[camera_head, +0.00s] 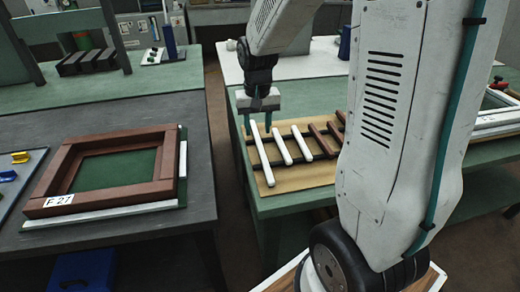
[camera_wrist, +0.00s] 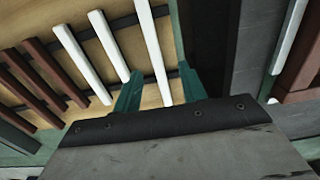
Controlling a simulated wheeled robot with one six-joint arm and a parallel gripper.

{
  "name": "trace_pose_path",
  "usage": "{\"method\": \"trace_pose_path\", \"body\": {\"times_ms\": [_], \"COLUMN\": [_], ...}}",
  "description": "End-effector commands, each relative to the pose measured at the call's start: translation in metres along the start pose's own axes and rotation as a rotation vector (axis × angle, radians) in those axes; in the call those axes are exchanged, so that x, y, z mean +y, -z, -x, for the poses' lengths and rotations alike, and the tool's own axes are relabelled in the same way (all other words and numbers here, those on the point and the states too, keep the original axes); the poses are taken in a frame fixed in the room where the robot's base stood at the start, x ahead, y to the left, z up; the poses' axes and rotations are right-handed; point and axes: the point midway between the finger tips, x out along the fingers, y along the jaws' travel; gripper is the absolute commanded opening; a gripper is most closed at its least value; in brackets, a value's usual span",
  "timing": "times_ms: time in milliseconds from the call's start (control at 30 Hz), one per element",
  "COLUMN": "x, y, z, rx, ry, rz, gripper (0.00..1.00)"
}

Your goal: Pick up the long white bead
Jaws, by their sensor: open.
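The long white bead (camera_head: 262,156) is the leftmost strip on the tan board. It lies across dark rails. In the wrist view the long white bead (camera_wrist: 152,40) runs between the two green fingers. My gripper (camera_head: 258,122) is over the far end of this bead, with one finger on each side. In the wrist view my gripper (camera_wrist: 160,75) is open, with gaps between the bead and both fingers. I cannot tell how high the fingertips are above the board.
Shorter white beads (camera_head: 282,146) and brown beads (camera_head: 322,138) lie to the right on the tan board (camera_head: 290,181). A brown frame with a green panel (camera_head: 115,170) lies on the dark table (camera_head: 110,225) at left. A gap separates the tables.

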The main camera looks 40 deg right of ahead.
Motion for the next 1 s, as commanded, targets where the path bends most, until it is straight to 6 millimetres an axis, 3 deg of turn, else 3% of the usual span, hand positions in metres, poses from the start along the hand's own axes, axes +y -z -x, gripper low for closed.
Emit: {"method": "trace_pose_path", "body": {"times_ms": [500, 767, 800, 933, 1000], "x": [0.007, 0.007, 0.007, 0.007, 0.007], "y": [-0.001, 0.0, 0.0, 0.0, 0.0], "z": [-0.066, -0.069, -0.069, -0.069, -0.069], "rx": [-0.004, -0.001, -0.001, -0.001, -0.001], "ry": [-0.001, 0.0, 0.0, 0.0, 0.0], "rz": [0.002, 0.002, 0.002, 0.002, 0.002], "gripper": [0.42, 0.42, 0.39, 0.03, 0.0]}}
